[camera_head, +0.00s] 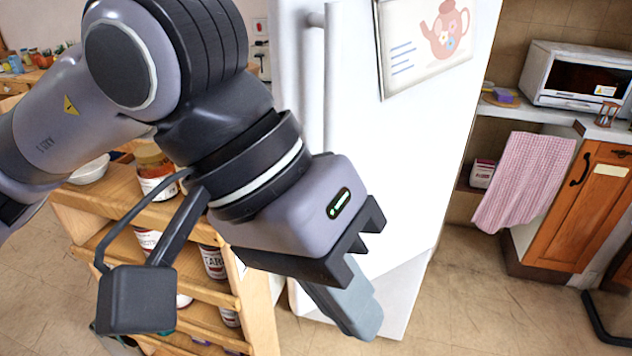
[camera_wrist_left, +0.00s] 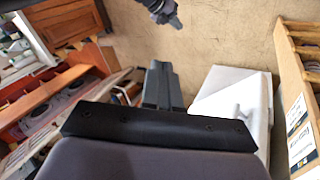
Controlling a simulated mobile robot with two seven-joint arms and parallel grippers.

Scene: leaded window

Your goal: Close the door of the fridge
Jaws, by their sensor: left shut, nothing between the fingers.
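The white fridge door (camera_head: 420,150) fills the middle of the head view, with a vertical handle (camera_head: 313,85) near its left edge. I cannot tell whether the door is fully shut or ajar. My left gripper (camera_head: 350,318) is shut and empty, pointing down in front of the lower part of the fridge. Its fingers also show in the left wrist view (camera_wrist_left: 162,85), beside a white surface (camera_wrist_left: 232,95) that looks like the fridge. A dark gripper-like part (camera_wrist_left: 162,12) at the top of that view looks like my right gripper; its jaws are unclear.
A wooden shelf (camera_head: 195,310) with jars stands left of the fridge. To the right are a counter with a white microwave (camera_head: 580,75), a pink towel (camera_head: 525,180) and an orange wooden cabinet (camera_head: 575,210). The tiled floor (camera_head: 490,300) in front right is mostly clear.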

